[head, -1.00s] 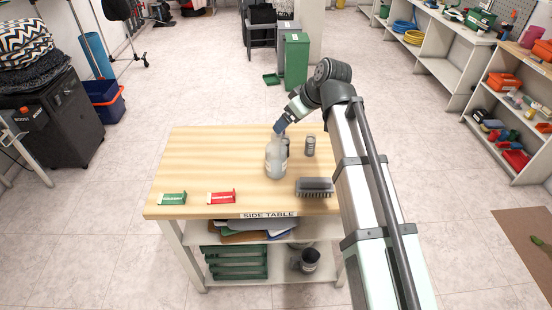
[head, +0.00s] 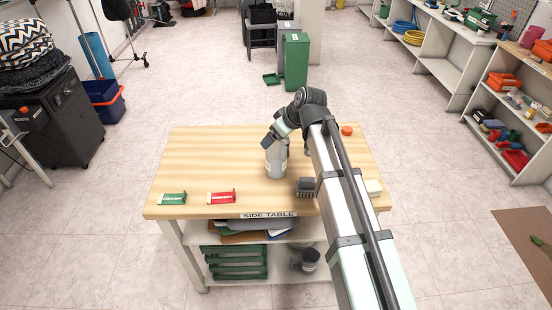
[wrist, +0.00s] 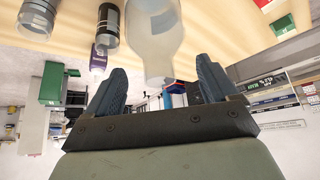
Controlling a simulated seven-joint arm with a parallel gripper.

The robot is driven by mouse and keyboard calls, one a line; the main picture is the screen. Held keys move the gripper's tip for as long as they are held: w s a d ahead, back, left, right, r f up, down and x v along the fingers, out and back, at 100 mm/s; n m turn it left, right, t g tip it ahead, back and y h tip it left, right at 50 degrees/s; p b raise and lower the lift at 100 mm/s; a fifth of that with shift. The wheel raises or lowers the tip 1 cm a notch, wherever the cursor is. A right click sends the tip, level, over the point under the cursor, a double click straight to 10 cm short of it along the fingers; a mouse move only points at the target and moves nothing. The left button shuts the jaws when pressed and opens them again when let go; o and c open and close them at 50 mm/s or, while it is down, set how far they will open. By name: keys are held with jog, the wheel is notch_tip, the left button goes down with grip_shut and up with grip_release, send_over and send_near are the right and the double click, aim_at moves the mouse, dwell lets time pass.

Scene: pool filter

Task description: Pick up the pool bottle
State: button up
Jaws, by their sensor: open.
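The pool bottle appears to be the translucent whitish bottle (head: 275,160) standing upright on the side table (head: 205,150). In the wrist view, which is upside down, the bottle (wrist: 153,38) hangs from the top edge with its narrower neck end towards my gripper. My gripper (wrist: 162,78) is open, with its two blue fingers apart on either side of the neck end in the picture. I cannot tell whether they touch it. In the head view my gripper (head: 271,139) is at the bottle's top, which it partly hides.
A green box (head: 172,199) and a red box (head: 221,197) lie at the front left. An orange round item (head: 347,130) is at the back right.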

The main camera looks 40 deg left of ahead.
jog(key=shift+x, duration=1.5)
jog(key=shift+c, duration=0.3)
jog(key=shift+d, duration=0.1)
grip_shut()
jog(key=shift+f, duration=0.1)
